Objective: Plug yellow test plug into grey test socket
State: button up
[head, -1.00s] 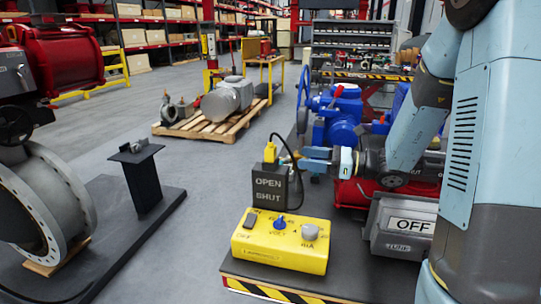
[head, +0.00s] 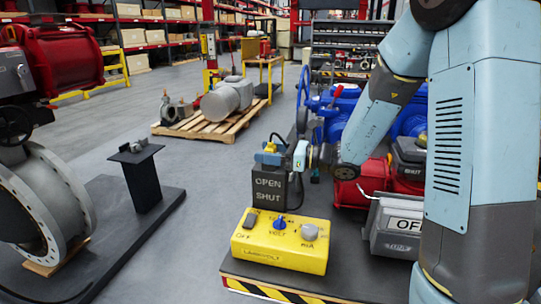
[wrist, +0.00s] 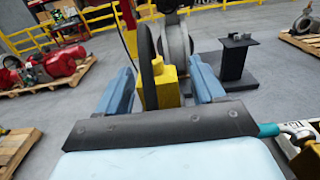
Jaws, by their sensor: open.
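The yellow test plug (head: 270,147) stands upright on top of the dark box marked OPEN and SHUT (head: 268,188), with a black cable running from it. My gripper (head: 271,156) is at the plug, and its blue fingers partly hide it in the head view. In the wrist view the plug (wrist: 167,88) stands between the two open fingers (wrist: 162,90), with gaps visible on both sides. The black cable (wrist: 147,60) loops up beside the plug. I cannot pick out the grey test socket with certainty.
A yellow meter box (head: 282,241) with knobs stands in front, near the striped bench edge. A grey enclosure marked OFF (head: 392,228) is at the right, below my arm. Blue valve parts (head: 335,112) stand behind. A dark pedestal (head: 140,175) is at the left.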

jog(key=shift+w+a, duration=0.15)
jog(key=shift+a, duration=0.55)
jog(key=c, duration=1.1)
